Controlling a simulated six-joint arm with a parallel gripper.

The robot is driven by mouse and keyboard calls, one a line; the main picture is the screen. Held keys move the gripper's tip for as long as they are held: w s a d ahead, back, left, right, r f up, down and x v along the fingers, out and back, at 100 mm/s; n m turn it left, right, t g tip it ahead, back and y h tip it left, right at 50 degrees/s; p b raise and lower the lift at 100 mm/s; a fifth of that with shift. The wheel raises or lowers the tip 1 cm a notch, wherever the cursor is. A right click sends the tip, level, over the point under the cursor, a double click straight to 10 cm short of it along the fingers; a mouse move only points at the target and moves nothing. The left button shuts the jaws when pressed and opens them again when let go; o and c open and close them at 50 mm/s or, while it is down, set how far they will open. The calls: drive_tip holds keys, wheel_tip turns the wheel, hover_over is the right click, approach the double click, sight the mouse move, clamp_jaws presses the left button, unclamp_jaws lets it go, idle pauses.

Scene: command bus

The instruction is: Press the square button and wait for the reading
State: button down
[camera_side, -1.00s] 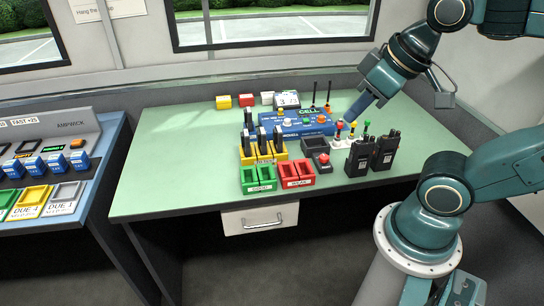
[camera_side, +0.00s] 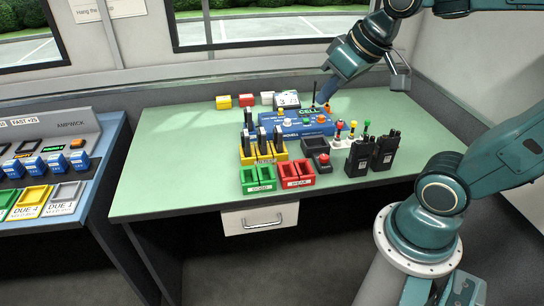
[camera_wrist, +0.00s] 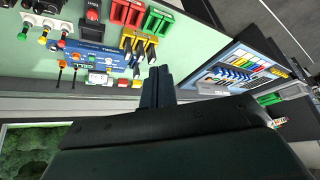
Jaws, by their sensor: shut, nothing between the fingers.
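The buttons are too small for me to tell which one is square. My gripper (camera_side: 321,100) is shut and empty, above the back right end of the box, apart from its top as far as I can tell. Its shut fingers (camera_wrist: 157,86) point toward the bench in the wrist view. A small white display (camera_side: 287,99) stands behind the box; its figures are hard to read.
A yellow rack (camera_side: 262,154) of black items, green bins (camera_side: 258,178) and red bins (camera_side: 296,174) stand in front. A red-button unit (camera_side: 318,152), coloured-topped sticks (camera_side: 352,131) and black radios (camera_side: 359,158) are to the right. The bench's left side is clear.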

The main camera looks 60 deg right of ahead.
drive_tip(key=w+d+f+m, duration=0.2)
drive_tip(key=w+d, duration=0.4)
drive_tip(key=w, duration=0.3)
drive_tip(key=m+t+h, duration=0.1)
drive_tip(key=m+t, duration=0.2)
drive_tip(key=m, duration=0.5)
hover_over(309, 121)
wheel_tip(309, 121, down, 14)
drive_tip(key=shift+w+f, duration=0.1)
drive_tip(key=shift+f, duration=0.15)
drive_tip(key=shift+f, duration=4.25)
